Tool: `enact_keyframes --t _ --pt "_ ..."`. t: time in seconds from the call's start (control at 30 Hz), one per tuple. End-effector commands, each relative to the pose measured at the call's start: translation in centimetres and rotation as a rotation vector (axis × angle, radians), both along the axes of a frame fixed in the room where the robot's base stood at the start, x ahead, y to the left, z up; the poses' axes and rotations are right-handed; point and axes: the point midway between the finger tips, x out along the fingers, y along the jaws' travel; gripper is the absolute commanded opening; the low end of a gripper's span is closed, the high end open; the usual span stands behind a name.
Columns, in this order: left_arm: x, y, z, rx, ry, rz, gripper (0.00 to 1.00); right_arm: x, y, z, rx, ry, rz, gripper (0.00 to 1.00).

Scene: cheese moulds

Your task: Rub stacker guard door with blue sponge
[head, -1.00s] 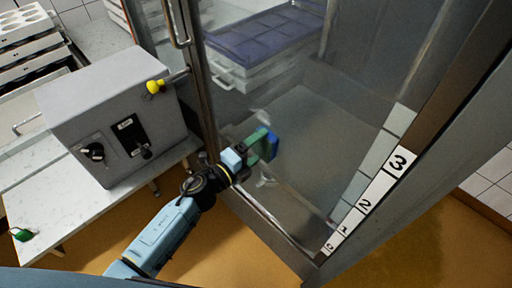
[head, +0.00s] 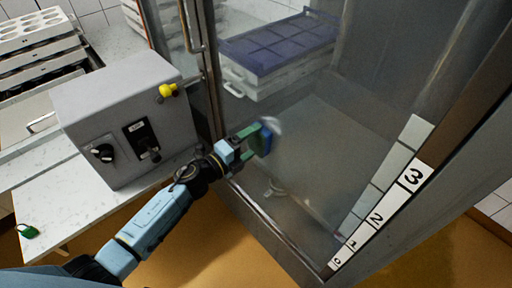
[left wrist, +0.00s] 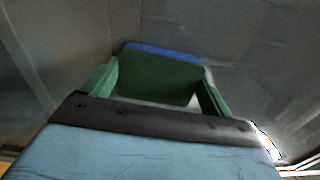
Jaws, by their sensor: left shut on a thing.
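The blue sponge (head: 266,142) has a dark green side toward my gripper. My left gripper (head: 256,141) is shut on the sponge, its green fingers on either side of it. The left wrist view shows the sponge (left wrist: 158,78) between the fingers, with its blue face away from me. The stacker guard door (head: 335,115) is a large clear pane in a metal frame. The sponge is at the lower left part of the pane, and it appears to touch it. A pale smeary patch shows beside the sponge. My right gripper is not in view.
A grey control box (head: 125,118) with knobs and a yellow button (head: 167,91) stands left of the door. A metal door handle (head: 186,25) is above. Behind the pane is a purple-lidded white crate (head: 280,45).

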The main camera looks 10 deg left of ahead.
Motion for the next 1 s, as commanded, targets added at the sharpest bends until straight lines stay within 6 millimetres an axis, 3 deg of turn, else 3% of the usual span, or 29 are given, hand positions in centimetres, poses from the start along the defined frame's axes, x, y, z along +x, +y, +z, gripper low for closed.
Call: enact_keyframes --t 0.27,0.67,1.0 --pt "0.8 0.9 0.2 -0.001 0.001 0.000 0.64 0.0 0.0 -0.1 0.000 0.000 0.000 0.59" --pt "1.0 0.7 3.4 -0.003 -0.003 0.000 0.64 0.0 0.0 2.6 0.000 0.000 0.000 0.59" --pt "-0.2 -1.0 3.3 -0.006 -0.003 -0.006 0.64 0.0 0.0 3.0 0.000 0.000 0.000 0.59"
